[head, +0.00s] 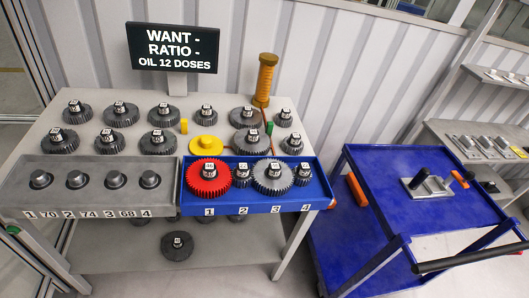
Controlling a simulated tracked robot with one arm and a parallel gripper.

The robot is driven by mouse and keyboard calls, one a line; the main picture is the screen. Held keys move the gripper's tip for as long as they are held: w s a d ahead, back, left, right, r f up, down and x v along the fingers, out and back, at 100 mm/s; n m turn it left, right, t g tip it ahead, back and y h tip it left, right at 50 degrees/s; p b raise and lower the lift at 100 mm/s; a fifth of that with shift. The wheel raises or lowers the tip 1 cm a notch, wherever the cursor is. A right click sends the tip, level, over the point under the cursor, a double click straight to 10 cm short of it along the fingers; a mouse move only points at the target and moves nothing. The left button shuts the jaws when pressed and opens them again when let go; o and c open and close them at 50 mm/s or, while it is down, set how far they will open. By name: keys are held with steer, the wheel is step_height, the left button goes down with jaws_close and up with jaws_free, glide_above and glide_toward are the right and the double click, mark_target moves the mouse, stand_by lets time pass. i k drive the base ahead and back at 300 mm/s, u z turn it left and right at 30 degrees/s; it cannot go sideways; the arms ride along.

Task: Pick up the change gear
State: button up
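Several change gears lie on the grey table. A red gear (208,181) sits at the left of the blue tray (255,210), above label 1. To its right in the tray are a small dark gear (242,176), a larger grey gear (273,178) and a small dark gear (304,175). More dark gears, such as a large one (250,142), stand in rows behind the trays. Each has a hub with a small tag, too small to read. I cannot tell which gear is meant. My gripper is not in view.
A grey tray (100,200) with several round pegs is left of the blue tray. A sign (173,48) reads WANT - RATIO - OIL 12 DOSES. A yellow post (264,80) stands at the table's back. A blue cart (400,190) is at right. Another gear (177,245) lies on the lower shelf.

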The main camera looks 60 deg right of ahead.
mark_target(208, 177)
steer(key=z, duration=1.2)
steer(key=i, duration=1.05)
